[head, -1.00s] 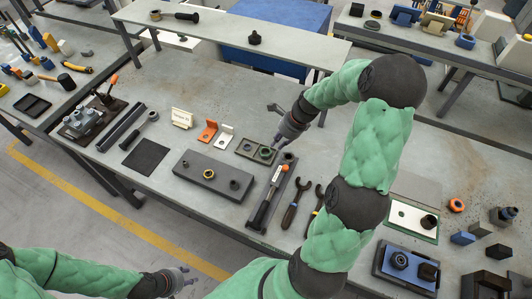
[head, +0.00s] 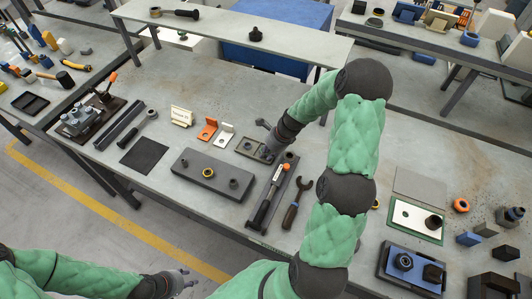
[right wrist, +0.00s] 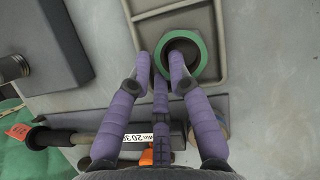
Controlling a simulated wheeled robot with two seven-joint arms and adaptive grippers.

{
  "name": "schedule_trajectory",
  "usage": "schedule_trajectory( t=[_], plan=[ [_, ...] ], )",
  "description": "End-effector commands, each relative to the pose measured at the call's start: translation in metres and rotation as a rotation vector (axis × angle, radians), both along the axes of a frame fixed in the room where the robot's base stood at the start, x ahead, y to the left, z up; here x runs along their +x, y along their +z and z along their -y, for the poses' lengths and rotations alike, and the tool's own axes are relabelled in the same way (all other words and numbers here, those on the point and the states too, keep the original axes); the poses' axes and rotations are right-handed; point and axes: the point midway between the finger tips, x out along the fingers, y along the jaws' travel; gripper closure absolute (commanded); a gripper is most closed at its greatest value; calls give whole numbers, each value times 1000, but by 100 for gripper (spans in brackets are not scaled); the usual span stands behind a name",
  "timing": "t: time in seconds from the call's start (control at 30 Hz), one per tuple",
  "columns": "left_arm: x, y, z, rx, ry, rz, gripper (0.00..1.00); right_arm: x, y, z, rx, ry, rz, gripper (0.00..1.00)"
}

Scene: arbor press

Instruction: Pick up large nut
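A round green ring with a dark inner wall (right wrist: 203,52), possibly the large nut, sits in a shallow tray (right wrist: 215,22) in the right wrist view. My right gripper (right wrist: 160,62) is open over the ring's near edge. One fingertip overlaps the ring's opening, another is just left of it; I cannot tell whether they touch. In the head view my right gripper (head: 266,153) covers much of the tray (head: 243,142) and hides the ring. A small brass-coloured ring (head: 208,172) sits on the dark block. My left gripper (head: 180,281) is open and empty at the lower left.
The dark block (head: 190,164) lies left of the tray. A rack with an orange-marked tool (head: 266,203) lies in front of my right gripper, beside a spanner (head: 293,210). Orange (head: 207,130) and white (head: 226,132) brackets stand behind. The table's middle back is clear.

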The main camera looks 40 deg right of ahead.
Motion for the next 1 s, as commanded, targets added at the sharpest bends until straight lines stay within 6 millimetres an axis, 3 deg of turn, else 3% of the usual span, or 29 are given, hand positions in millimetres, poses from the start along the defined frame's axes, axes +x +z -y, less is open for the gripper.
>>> schedule_trajectory(
  t=[0.23,0.27,0.33,0.77,1.0],
  plan=[
    [0,0,0,0,0,0,60,1,-2,0,-2,0,2,80],
    [0,0,0,0,0,0,60,1,-2,0,-1,-1,1,83],
    [0,0,0,0,0,0,60,1,-2,0,-1,0,1,100],
    [0,1,0,0,0,0,60,1,2,0,-2,0,3,100],
    [0,10,0,0,0,0,60,2,25,1,-3,0,4,100]
  ],
)
